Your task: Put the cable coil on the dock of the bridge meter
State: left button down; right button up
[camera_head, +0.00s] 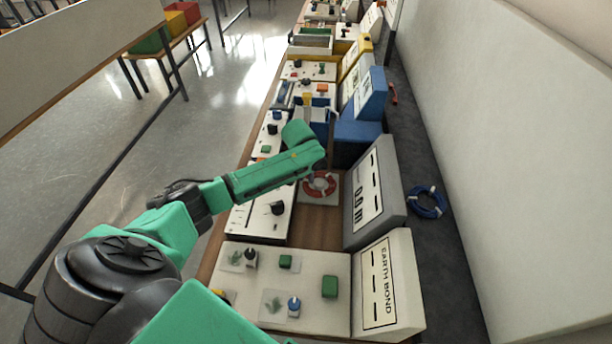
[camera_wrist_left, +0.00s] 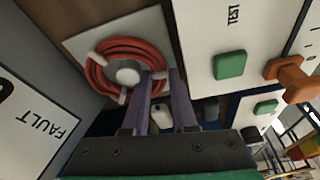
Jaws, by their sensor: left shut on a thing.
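A red cable coil (camera_head: 319,186) with white ties lies around a pale round hub on a light square plate (camera_head: 309,200). In the left wrist view the coil (camera_wrist_left: 103,53) fills the upper left. My left gripper (camera_wrist_left: 160,76) is shut on the coil's near edge, with its two fingers on either side of the cable. In the head view my left arm hides the fingertips. I cannot tell whether the coil rests on the plate or is slightly lifted. No label that I can read names a bridge meter. My right gripper is not in view.
A blue coil (camera_head: 427,202) lies on the dark strip at right. A grey instrument (camera_head: 378,193) stands beside the red coil, with the EARTH BOND unit (camera_head: 388,283) nearer. Other panels with knobs and buttons line the bench. Bare wood (camera_head: 318,228) shows near the red coil.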

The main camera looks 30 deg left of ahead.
pick_arm(q)
jog(key=shift+f, duration=0.2)
jog(key=c, duration=0.6)
grip_release()
jog(key=shift+r, duration=0.1)
jog(key=shift+r, duration=0.25)
jog(key=b+v, duration=0.1)
jog(key=v, duration=1.3)
jog(key=shift+a, duration=0.15)
